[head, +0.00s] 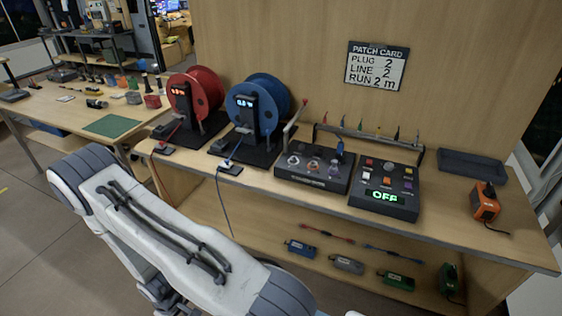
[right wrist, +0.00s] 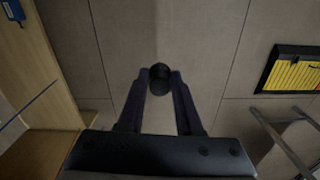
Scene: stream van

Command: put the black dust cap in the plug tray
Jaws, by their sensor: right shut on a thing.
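My right gripper (right wrist: 160,90) is shut on a small round black piece, which looks like the black dust cap (right wrist: 160,74), held between the fingertips over the tiled floor in the right wrist view. The right gripper and cap do not show in the head view. A dark shallow tray (head: 472,166), likely the plug tray, lies at the back right of the workbench and looks empty. My left gripper is not in view.
The workbench (head: 445,208) carries a red reel (head: 205,92), a blue reel (head: 270,88), a plug station (head: 315,170), a control box reading OFF (head: 385,190) and an orange device (head: 486,203). Several small boxes sit on its lower shelf. My white arm link crosses the lower left.

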